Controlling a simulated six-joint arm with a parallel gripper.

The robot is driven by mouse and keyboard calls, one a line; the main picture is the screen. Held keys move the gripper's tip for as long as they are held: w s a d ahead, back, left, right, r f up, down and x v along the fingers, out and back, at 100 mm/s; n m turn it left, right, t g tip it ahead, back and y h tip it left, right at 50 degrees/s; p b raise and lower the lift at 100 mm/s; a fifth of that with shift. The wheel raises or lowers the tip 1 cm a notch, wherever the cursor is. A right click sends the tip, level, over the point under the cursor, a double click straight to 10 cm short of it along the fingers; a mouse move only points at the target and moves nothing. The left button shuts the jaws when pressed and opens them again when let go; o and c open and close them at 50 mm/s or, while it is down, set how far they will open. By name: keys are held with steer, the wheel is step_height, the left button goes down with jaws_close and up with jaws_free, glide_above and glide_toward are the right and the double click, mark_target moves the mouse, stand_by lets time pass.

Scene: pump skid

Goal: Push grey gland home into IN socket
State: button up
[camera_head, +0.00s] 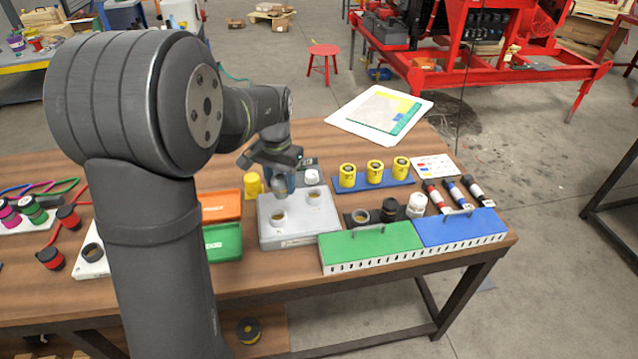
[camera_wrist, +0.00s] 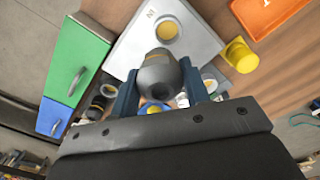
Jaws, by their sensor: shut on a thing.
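My gripper (camera_head: 281,184) is shut on the grey gland (camera_wrist: 158,74), a dark grey rounded piece between the two blue fingers in the wrist view. The gripper (camera_wrist: 158,92) holds it above the light grey socket plate (camera_head: 298,232). The IN socket (camera_wrist: 166,30), a round hole with a yellowish inside and a small label beside it, lies just beyond the gland in the wrist view. In the head view this appears to be the front-left socket (camera_head: 278,219). The gland looks apart from the socket. A second socket (camera_head: 313,196) is at the plate's back right.
A yellow cup (camera_head: 253,184), an orange tray (camera_head: 221,205) and a green tray (camera_head: 222,242) stand left of the plate. Green (camera_head: 370,246) and blue (camera_head: 460,230) boxes with handles stand to its right. Yellow cylinders (camera_head: 375,168) sit on a blue rack behind.

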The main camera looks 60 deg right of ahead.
steer(key=shift+w+a, duration=0.55)
steer(key=shift+w, duration=0.2)
steer(key=shift+f, duration=2.6)
steer(key=shift+f, duration=1.75)
steer(key=o, duration=1.2)
steer(key=shift+r, duration=0.1)
step_height(320, 180, up, 17)
glide_above(272, 176)
steer(key=shift+r, duration=0.15)
